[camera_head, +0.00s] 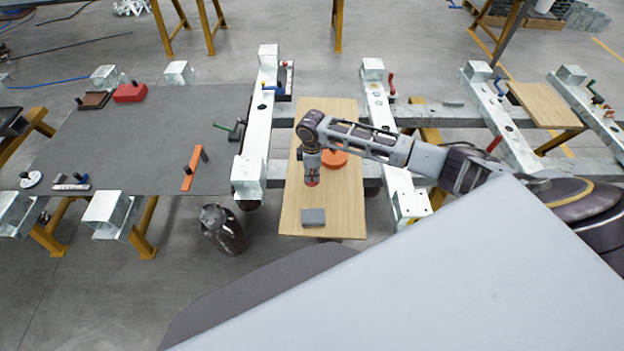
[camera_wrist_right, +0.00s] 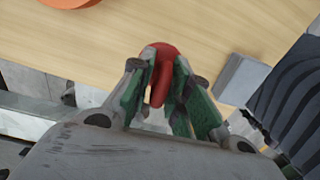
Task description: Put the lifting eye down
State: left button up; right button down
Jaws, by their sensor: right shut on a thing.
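The lifting eye (camera_wrist_right: 160,68) is red and is held between the green-padded fingers of my right gripper (camera_wrist_right: 158,95) in the right wrist view. In the head view the right gripper (camera_head: 312,180) points down over a light wooden board (camera_head: 345,212), and only a little red of the lifting eye (camera_head: 312,184) shows below it. The eye is at or just above the board; I cannot tell if it touches.
An orange round piece (camera_head: 338,158) lies on the board just behind the gripper. A grey block (camera_head: 313,217) lies near the board's front edge. Galvanized beams (camera_head: 256,150) flank the board. A grey mat (camera_head: 150,130) with tools lies left.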

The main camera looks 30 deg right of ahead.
aim_at(312, 175)
jog(key=shift+f, duration=0.2)
jog(key=shift+f, duration=1.8)
jog(key=shift+f, duration=0.1)
jog(key=c, duration=1.3)
grip_release()
jog(key=shift+c, duration=0.2)
jog(key=shift+r+b, duration=0.3)
jog(key=shift+r, duration=5.8)
jog(key=shift+s, duration=0.15)
